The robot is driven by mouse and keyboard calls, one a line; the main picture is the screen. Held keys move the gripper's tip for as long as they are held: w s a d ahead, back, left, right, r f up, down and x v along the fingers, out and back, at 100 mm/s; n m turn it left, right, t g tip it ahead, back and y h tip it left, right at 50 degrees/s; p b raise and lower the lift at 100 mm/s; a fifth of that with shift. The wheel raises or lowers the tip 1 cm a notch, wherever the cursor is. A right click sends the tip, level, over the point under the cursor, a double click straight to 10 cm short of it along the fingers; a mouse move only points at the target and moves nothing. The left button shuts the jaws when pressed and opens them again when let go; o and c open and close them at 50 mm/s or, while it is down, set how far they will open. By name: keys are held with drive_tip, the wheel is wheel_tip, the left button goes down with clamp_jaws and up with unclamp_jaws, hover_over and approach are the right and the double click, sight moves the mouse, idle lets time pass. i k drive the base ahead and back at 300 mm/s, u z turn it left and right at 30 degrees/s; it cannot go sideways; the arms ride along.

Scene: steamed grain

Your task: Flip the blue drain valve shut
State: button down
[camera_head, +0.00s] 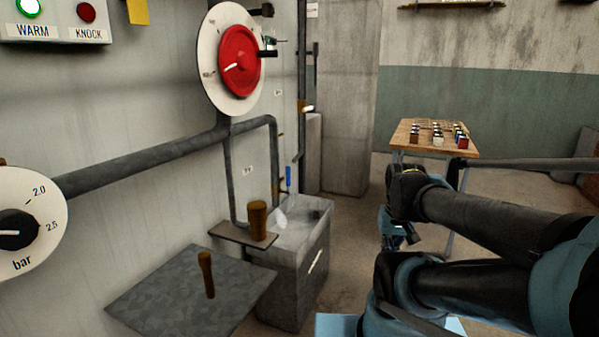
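A small blue valve lever (288,176) stands upright in the middle of the view, against the pipes on the wall above a grey box. What looks like my gripper (408,238) hangs below the dark arm links at the right of the view. It is well to the right of the blue lever and lower, apart from it. My gripper's fingers are small and dark here, so I cannot tell whether they are open or shut. I see nothing clearly held in it.
A grey box (296,285) stands below the lever, with a brown cylinder (258,220) on a shelf beside it. A metal plate with a brown peg (206,274) is at the lower left. A red wheel (239,62) is above. A wooden table (408,133) stands behind my arm.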

sight(287, 168)
drive_tip(key=u, duration=0.05)
drive_tip(key=k, duration=0.95)
drive_tip(key=u, duration=0.45)
drive_tip(key=i, duration=1)
drive_tip(key=z, duration=0.05)
